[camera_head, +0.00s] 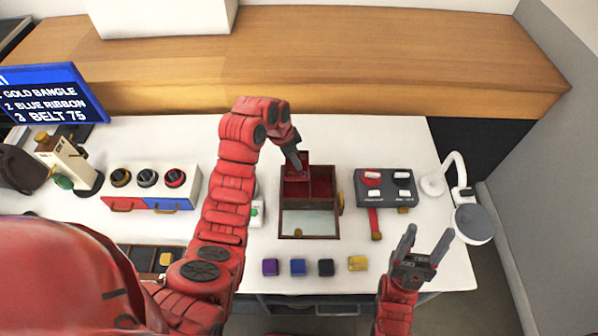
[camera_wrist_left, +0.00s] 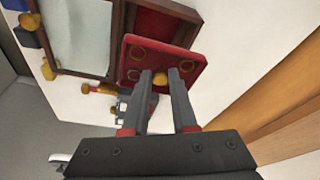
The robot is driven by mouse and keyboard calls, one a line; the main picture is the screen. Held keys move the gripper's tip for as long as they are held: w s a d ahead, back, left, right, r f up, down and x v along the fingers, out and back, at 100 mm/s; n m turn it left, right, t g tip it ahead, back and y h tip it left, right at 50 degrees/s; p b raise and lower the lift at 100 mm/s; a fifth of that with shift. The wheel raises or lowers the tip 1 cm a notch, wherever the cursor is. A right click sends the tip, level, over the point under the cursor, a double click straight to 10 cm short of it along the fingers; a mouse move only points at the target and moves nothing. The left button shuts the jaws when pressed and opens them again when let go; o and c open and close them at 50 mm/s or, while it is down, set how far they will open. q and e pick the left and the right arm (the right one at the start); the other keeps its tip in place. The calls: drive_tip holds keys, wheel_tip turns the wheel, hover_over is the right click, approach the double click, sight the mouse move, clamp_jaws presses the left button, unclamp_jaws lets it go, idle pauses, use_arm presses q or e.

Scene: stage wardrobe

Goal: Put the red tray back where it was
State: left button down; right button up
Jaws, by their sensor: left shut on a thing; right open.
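The red tray (camera_head: 296,162) is at the far left part of an open wooden box (camera_head: 341,203). In the left wrist view the tray (camera_wrist_left: 142,55) shows round gold outlines and a gold knob. My left gripper (camera_head: 299,167) is shut on the red tray; in its wrist view the fingertips (camera_wrist_left: 168,80) meet at the knob. The tray looks above the box, partly past its far edge; its exact height is unclear. The box has a red-lined interior and a pale mirror-like panel (camera_head: 308,223) at its near side. My right gripper (camera_head: 425,245) is open and empty, right of the box.
A dark switch panel (camera_head: 386,187) and a desk lamp (camera_head: 473,222) stand to the right. Several small coloured blocks, including a blue one (camera_head: 298,267), line the near table edge. A drawer unit (camera_head: 147,190) and a screen (camera_head: 50,95) are at left.

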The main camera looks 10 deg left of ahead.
sight(293, 169)
use_arm(q)
drive_tip(key=f, duration=0.1)
drive_tip(key=f+p, duration=0.1)
drive_tip(key=f, duration=0.3)
drive_tip(key=shift+s+f+p, duration=0.15)
drive_tip(key=shift+s+p, duration=0.2)
drive_tip(key=shift+p, duration=0.05)
drive_tip(key=shift+w+f, duration=0.1)
drive_tip(key=shift+f, duration=0.25)
wheel_tip(293, 169, down, 3)
drive_tip(key=shift+r+p, duration=0.1)
drive_tip(key=shift+p, duration=0.6)
drive_tip(key=shift+f, duration=0.3)
drive_tip(key=shift+f, duration=0.1)
drive_tip(key=shift+f+b, duration=0.5)
drive_tip(key=shift+b, duration=0.35)
drive_tip(key=c, duration=0.7)
unclamp_jaws()
drive_tip(key=shift+r, duration=0.1)
